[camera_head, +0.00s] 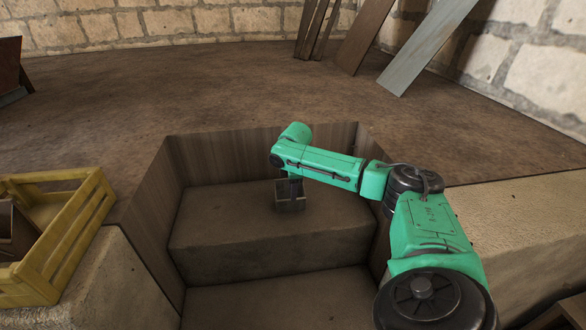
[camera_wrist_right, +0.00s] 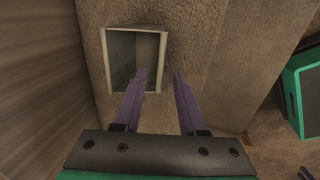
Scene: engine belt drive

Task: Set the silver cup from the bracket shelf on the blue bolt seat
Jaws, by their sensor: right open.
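I see no silver cup, bracket shelf or blue bolt seat in either view. A small grey open box (camera_head: 290,205) with a pale rim sits on the upper stone step; its open, dark inside shows in the right wrist view (camera_wrist_right: 122,62). My right gripper (camera_head: 295,188) hangs at this box in the head view.
The stone steps (camera_head: 240,230) lie in a recess with wood-grained side walls (camera_head: 155,215). A yellow crate (camera_head: 75,230) stands on the ledge at the left. Planks (camera_head: 430,45) lean against the back wall. The brown floor behind is mostly bare.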

